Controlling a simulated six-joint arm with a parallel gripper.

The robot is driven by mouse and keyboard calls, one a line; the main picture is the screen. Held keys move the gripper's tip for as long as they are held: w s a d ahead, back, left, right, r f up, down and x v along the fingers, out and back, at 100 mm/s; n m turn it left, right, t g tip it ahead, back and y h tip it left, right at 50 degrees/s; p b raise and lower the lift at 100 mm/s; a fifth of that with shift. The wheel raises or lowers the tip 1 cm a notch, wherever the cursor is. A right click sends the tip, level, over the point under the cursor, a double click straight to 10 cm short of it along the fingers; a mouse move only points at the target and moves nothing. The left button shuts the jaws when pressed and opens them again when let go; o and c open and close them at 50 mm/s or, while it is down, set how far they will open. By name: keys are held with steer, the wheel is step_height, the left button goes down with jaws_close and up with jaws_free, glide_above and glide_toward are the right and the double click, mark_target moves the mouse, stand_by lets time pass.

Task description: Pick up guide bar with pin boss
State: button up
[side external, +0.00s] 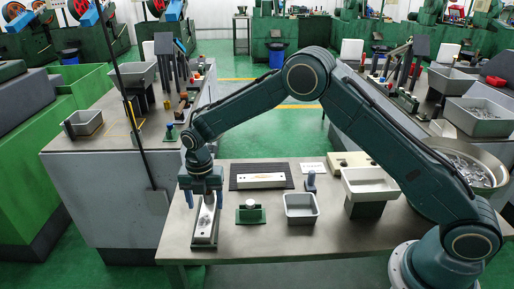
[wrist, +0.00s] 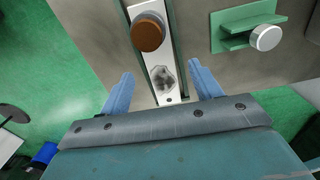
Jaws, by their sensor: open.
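The guide bar with pin boss looks to be the pale metal bar (wrist: 160,60) under my gripper. In the wrist view it carries a round brown boss (wrist: 148,32) and a dark grey patch nearer me. It lies between dark side rails on a narrow base; in the side view the bar (side external: 206,218) is at the table's left end. My gripper (side external: 204,203) points down over it. In the wrist view the blue fingers of my gripper (wrist: 160,72) are spread, one on each side of the bar, with nothing held. Contact cannot be told.
A green fixture with a silver knob (side external: 250,211) stands just right of the bar. Further right are a grey bin (side external: 300,208) and a raised tray (side external: 369,184). A dark mat (side external: 235,176) with another pale bar lies behind. The table's front is clear.

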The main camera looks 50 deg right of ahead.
mark_target(206, 213)
steer(key=shift+f, duration=1.8)
steer(key=shift+r, duration=0.1)
jaws_close()
steer(key=shift+r, duration=0.15)
step_height(206, 213, up, 20)
